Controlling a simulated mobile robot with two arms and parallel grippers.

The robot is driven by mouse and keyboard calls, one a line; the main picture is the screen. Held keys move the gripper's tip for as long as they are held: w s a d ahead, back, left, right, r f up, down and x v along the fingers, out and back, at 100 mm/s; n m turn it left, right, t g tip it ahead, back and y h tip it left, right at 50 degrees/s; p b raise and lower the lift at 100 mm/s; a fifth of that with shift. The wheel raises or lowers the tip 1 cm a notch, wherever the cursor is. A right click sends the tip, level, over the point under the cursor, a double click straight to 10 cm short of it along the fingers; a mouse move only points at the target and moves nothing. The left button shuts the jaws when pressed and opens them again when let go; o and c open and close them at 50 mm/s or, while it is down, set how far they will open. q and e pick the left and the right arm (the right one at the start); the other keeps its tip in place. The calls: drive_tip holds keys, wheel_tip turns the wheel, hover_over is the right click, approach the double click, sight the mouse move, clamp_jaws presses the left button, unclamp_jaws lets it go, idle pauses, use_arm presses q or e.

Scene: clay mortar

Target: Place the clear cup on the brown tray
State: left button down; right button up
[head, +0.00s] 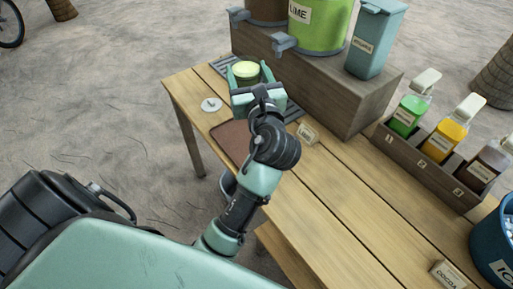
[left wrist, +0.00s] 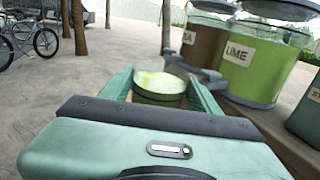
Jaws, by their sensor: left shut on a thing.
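The clear cup (head: 246,71) holds pale green liquid. It sits between the fingers of my left gripper (head: 248,78), which is shut on it near the far end of the wooden table. In the left wrist view the cup (left wrist: 160,88) is upright between the two green fingers (left wrist: 160,92); its lower part is hidden by the gripper body. The brown tray (head: 231,139) lies flat on the table on the near side of the gripper. My left wrist and forearm cover part of the tray. My right gripper is not in view.
A lime dispenser (head: 322,25) and a blue-grey container (head: 374,40) stand on a wooden box (head: 330,92). A white disc (head: 211,104) and small sign (head: 308,133) flank the tray. A bottle rack (head: 425,165) stands right.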

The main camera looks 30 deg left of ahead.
use_arm(q)
drive_tip(key=f, duration=0.2)
drive_tip(key=f+b, duration=0.1)
drive_tip(key=f, duration=0.2)
drive_tip(key=a+f, duration=0.1)
drive_tip(key=f, duration=0.1)
drive_tip(key=shift+w+f+b, duration=0.15)
drive_tip(key=shift+f+b, duration=0.15)
wheel_tip(320, 180, down, 12)
drive_tip(key=b, duration=0.2)
drive_tip(key=shift+d, duration=0.2)
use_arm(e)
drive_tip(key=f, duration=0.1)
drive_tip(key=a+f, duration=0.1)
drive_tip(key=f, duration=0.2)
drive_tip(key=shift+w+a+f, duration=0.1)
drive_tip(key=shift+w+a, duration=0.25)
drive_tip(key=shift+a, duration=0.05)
use_arm(q)
drive_tip(key=shift+b, duration=0.3)
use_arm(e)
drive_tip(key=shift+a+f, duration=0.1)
use_arm(q)
drive_tip(key=shift+c, duration=1.8)
unclamp_jaws()
drive_tip(key=shift+f, duration=0.1)
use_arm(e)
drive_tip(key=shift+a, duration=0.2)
